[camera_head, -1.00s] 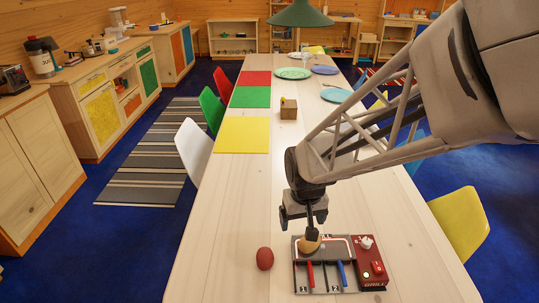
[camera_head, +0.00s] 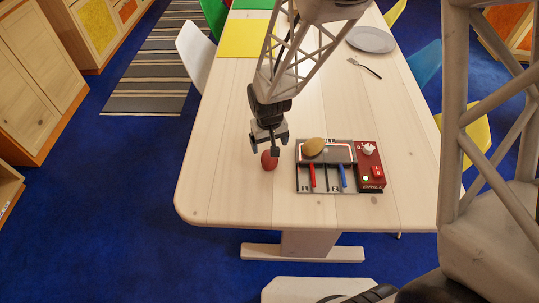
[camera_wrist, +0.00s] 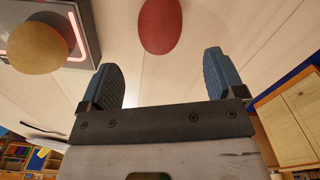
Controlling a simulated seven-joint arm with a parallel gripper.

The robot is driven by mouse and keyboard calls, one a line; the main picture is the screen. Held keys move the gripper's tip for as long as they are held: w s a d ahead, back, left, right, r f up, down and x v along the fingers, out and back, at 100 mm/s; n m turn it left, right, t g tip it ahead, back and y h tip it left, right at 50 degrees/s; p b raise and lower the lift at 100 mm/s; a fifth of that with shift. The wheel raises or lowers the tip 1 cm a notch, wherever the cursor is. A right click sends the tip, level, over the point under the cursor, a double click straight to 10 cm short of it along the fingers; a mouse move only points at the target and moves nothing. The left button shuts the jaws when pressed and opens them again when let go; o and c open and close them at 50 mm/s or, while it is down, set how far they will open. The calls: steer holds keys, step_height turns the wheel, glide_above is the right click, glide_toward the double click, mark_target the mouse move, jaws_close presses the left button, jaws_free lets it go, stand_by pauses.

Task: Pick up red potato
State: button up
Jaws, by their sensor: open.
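The red potato (camera_head: 269,161) stands on the wooden table, left of the grill toy. It also shows in the wrist view (camera_wrist: 160,26), ahead of and roughly between my two fingers. My gripper (camera_head: 265,148) is above and close to the red potato and hides its top in the head view. In the wrist view my gripper (camera_wrist: 163,80) is open, with nothing between its blue-grey fingers. I cannot tell whether a finger touches the potato.
The grill toy (camera_head: 367,181) is right of the potato, with a yellow-brown potato (camera_head: 313,147) on its plate. A fork (camera_head: 365,67) and a grey plate (camera_head: 371,39) lie further back. The table (camera_head: 225,195) is bare left of the potato.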

mark_target(269, 157)
steer(key=shift+f, duration=1.3)
steer(key=shift+f, duration=0.1)
steer(key=shift+s+f, duration=0.15)
steer(key=shift+f, duration=2.35)
steer(key=c, duration=1)
steer(key=shift+r, duration=0.15)
steer(key=shift+c, duration=0.2)
